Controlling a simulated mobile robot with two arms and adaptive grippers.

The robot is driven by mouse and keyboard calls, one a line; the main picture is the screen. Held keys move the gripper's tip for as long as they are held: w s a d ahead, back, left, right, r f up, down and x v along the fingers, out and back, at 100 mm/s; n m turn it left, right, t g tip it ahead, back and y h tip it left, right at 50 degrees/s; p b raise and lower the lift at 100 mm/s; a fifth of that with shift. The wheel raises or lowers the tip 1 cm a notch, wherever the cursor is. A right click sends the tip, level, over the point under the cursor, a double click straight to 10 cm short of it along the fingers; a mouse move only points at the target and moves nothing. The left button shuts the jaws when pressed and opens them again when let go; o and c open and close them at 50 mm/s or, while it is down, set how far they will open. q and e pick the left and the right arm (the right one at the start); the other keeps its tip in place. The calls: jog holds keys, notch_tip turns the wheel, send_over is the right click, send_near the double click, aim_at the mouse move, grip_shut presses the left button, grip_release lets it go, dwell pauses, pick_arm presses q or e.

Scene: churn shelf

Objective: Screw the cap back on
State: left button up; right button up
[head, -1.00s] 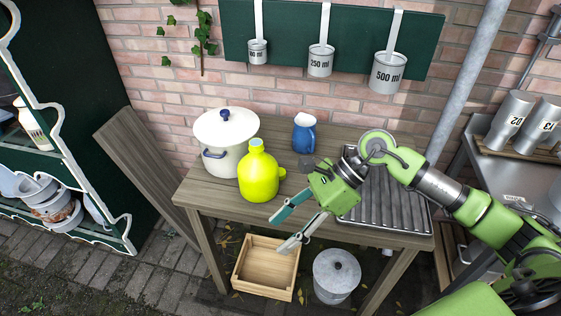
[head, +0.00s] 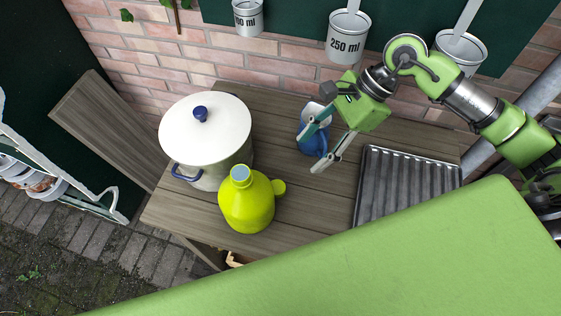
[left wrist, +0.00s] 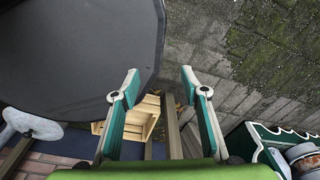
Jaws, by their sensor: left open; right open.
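A yellow-green jug (head: 247,207) stands upright on the wooden table in the head view. A pale blue disc (head: 241,174) tops its neck; I cannot tell whether this is a cap or the mouth. A small yellow-green round part (head: 278,187) shows at the jug's right side; whether it is attached is unclear. I make out no separate cap for certain. My right gripper (head: 310,154) is open to the right of the jug, its fingers in front of a blue pitcher (head: 312,133); contact is unclear. My left gripper (left wrist: 160,73) is open and empty in the left wrist view.
A white lidded pot (head: 205,133) stands left of the jug. A ribbed metal tray (head: 408,185) lies at right on the table (head: 310,205). Measuring cups (head: 347,38) hang behind. A wooden crate (left wrist: 147,118) shows in the left wrist view. My green body part covers the head view's lower right.

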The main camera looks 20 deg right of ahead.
jog(key=p, duration=0.2)
send_near(278, 186)
jog(key=x, duration=0.2)
jog(key=shift+a+f, duration=0.2)
pick_arm(q)
jog(key=shift+s+a+r, duration=0.1)
jog(key=shift+s+r, duration=0.1)
jog(key=shift+r, duration=0.7)
pick_arm(e)
jog(key=shift+a+f, duration=0.15)
jog(key=shift+f, duration=0.2)
jog(key=shift+a+f, duration=0.15)
jog(key=shift+a, duration=0.05)
jog(key=p+x, duration=0.2)
jog(key=x, duration=0.1)
jog(key=shift+a+f, duration=0.15)
jog(key=shift+f, duration=0.15)
jog(key=shift+a+f, duration=0.25)
jog(key=shift+f, duration=0.2)
pick_arm(q)
notch_tip(278, 186, up, 2)
jog(key=shift+s+r, duration=0.15)
